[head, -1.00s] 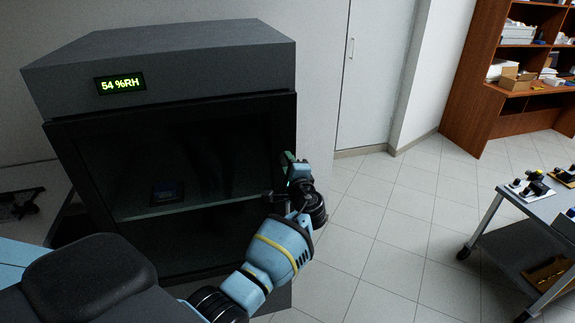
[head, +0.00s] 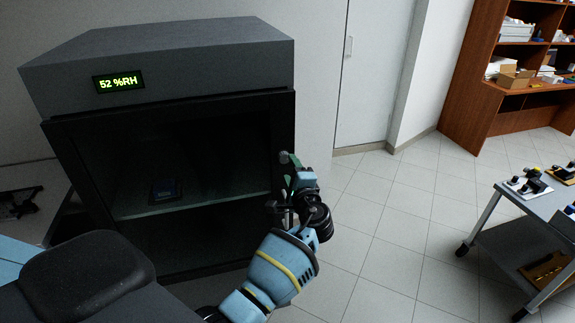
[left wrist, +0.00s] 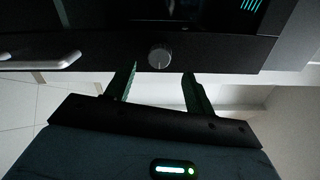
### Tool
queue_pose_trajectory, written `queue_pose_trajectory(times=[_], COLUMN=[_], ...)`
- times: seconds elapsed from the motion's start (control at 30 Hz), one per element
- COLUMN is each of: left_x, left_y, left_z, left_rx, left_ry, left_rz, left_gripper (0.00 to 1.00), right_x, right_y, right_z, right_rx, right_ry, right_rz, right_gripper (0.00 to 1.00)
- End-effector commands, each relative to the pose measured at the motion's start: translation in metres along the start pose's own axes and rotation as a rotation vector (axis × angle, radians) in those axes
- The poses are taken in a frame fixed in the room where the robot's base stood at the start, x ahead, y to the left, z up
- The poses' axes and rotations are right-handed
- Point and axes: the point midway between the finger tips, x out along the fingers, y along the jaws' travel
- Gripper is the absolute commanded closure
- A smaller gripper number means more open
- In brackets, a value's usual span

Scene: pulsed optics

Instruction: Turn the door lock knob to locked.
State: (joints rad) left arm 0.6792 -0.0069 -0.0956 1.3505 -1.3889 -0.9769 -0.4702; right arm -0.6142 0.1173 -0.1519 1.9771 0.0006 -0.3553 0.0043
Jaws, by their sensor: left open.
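The door lock knob (left wrist: 160,56) is a small round grey knob on the dark door frame in the left wrist view. A faint mark shows on its face, but I cannot read whether it stands at locked. The dark cabinet (head: 150,62) has a glass door (head: 190,150) that looks closed. My left gripper (head: 287,158) is at the right edge of the door in the head view. In the left wrist view my left gripper (left wrist: 160,80) is open, its fingers spread to either side of the knob and apart from it. My right gripper is not in view.
A light door handle (left wrist: 42,62) shows at the left in the left wrist view. A cart (head: 520,220) with optics stands at the right. The tiled floor (head: 385,220) between is clear.

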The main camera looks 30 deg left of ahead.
Motion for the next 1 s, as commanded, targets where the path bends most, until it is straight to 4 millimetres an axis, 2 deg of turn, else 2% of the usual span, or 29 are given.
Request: queue_pose_trajectory(times=[0.1, 0.27, 0.83, 0.93, 1.0], left_x=[-0.017, -0.029, -0.031, -0.035, -0.042], left_y=[0.002, 0.001, 0.001, 0.016, 0.039], left_z=[-0.001, 0.000, 0.000, 0.000, 0.001], left_rx=[0.001, 0.002, 0.001, -0.010, -0.032], left_ry=[0.002, 0.000, 0.001, 0.024, 0.065], left_rz=[0.001, 0.000, 0.002, 0.025, 0.065], left_gripper=[0.46, 0.46, 0.46, 0.46, 0.46], right_x=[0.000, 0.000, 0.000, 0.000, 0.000], right_y=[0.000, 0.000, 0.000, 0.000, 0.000], right_z=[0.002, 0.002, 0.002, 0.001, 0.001], right_rx=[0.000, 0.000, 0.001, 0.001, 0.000], right_ry=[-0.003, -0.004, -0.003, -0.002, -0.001], right_rz=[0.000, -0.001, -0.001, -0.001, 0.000], right_gripper=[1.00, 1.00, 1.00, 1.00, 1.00])
